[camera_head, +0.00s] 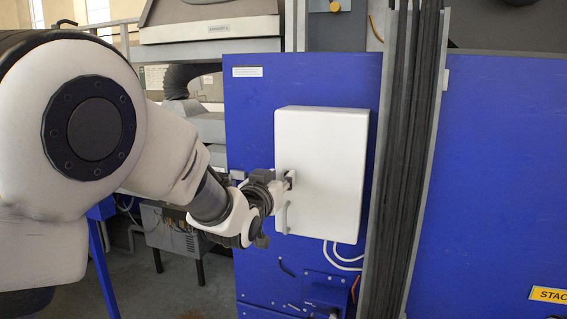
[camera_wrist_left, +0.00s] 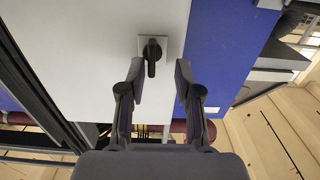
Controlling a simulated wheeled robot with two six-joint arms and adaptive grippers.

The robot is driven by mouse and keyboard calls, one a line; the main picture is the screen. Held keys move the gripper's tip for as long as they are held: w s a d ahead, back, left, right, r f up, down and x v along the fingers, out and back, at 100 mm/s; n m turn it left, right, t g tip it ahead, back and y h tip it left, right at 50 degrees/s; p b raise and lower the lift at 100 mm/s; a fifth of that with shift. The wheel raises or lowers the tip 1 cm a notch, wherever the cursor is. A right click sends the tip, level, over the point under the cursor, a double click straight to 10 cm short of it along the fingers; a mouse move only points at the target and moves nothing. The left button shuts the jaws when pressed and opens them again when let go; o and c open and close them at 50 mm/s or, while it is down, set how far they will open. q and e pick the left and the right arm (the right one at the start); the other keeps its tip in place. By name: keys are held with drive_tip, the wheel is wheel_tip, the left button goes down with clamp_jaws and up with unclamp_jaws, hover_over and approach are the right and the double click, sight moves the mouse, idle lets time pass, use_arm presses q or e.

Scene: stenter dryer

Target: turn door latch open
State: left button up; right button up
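A white cabinet (camera_head: 325,165) with a closed-looking front is mounted on a blue panel in the head view. My left gripper (camera_head: 284,182) is at the cabinet's left edge, covering most of the latch there. In the left wrist view, the black latch handle (camera_wrist_left: 152,58) sits on a grey plate (camera_wrist_left: 146,42) on the white door (camera_wrist_left: 100,50). My left gripper (camera_wrist_left: 160,72) is open, its two fingers apart on either side of the handle's lower end. No contact with the handle is visible. My right gripper is in neither view.
The blue panel (camera_head: 300,75) surrounds the cabinet. A vertical dark rail (camera_head: 408,150) stands just right of it. White cables (camera_head: 345,258) hang below. A grey machine (camera_head: 212,25) stands behind at upper left.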

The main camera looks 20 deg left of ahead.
use_arm(q)
drive_tip(key=shift+w+r, duration=0.25)
drive_tip(key=shift+w, duration=0.55)
drive_tip(key=shift+s+d+r+p, duration=0.35)
drive_tip(key=shift+s+d+r, duration=0.1)
drive_tip(key=shift+s+d, duration=0.25)
drive_tip(key=shift+d, duration=0.1)
drive_tip(key=shift+w+f, duration=0.15)
drive_tip(key=shift+w, duration=0.1)
drive_tip(key=shift+w+a+f, duration=0.2)
drive_tip(key=shift+w, duration=0.15)
drive_tip(key=c, duration=0.6)
drive_tip(key=shift+a, duration=0.2)
clamp_jaws()
drive_tip(key=shift+s+d, duration=0.1)
drive_tip(key=shift+f, duration=0.15)
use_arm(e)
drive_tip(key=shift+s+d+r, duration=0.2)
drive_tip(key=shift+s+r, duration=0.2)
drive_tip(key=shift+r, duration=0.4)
